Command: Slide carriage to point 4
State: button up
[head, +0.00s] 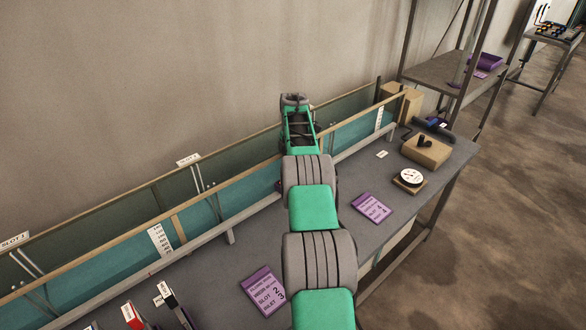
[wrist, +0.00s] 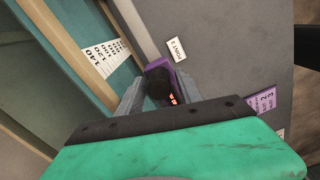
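The carriage (wrist: 156,70) is a small purple body with a black knob (wrist: 158,88) and orange digits, seen in the wrist view beside the channel's rail. My gripper (wrist: 160,78) is around the knob, one grey finger on each side. The fingers look apart, with a narrow gap showing beside the knob at right; contact cannot be made out. A white point label (wrist: 176,48) lies on the grey bench just beyond the carriage; its number is too small to read surely. In the head view my arm hides the gripper and most of the carriage.
A long glass-walled channel (head: 230,200) with a scale strip (head: 160,240) runs along the grey bench (head: 225,270). Purple cards (head: 372,207), a round dial (head: 410,177) and a brown block with a black knob (head: 427,152) lie at right. Another white label (head: 382,154) lies farther along.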

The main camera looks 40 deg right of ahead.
jog(key=shift+o, duration=0.5)
jog(key=shift+r, duration=0.15)
jog(key=shift+w+r, duration=0.1)
jog(key=shift+r, duration=0.25)
notch_tip(320, 180, up, 7)
jog(key=shift+f+b, duration=0.1)
jog(key=shift+b, duration=0.35)
